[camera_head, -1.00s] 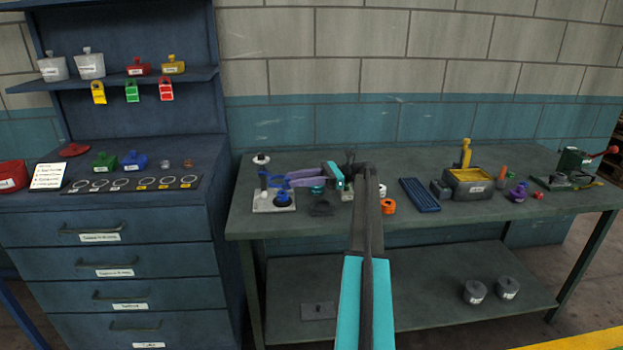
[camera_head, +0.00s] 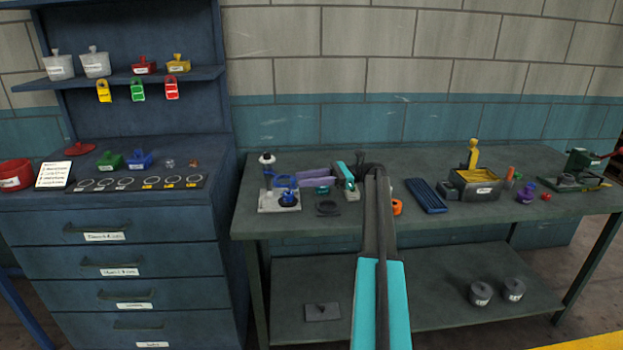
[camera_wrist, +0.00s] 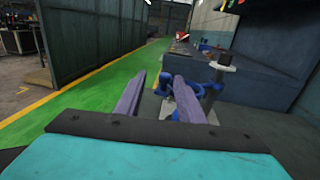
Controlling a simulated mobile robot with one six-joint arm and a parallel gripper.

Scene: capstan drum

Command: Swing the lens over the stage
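The apparatus stands at the left end of the bench on a pale base plate (camera_head: 268,207). It has a post with a white round top (camera_head: 267,158), a blue arm (camera_head: 283,182) and a blue round part (camera_head: 289,198) low on the plate. I cannot tell which part is the lens and which the stage. My gripper (camera_head: 299,182) has purple fingers pointing left at the blue arm. In the wrist view the fingers (camera_wrist: 159,76) are apart. Blue parts (camera_wrist: 197,90) show beside and behind the right finger, and the white-topped post (camera_wrist: 224,62) stands farther right. Contact is unclear.
A dark round piece (camera_head: 328,208) and an orange ring (camera_head: 397,207) lie near my arm. A blue ribbed tray (camera_head: 426,195) and a grey bin with yellow contents (camera_head: 474,188) are farther right. A blue drawer cabinet (camera_head: 135,260) stands left of the bench.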

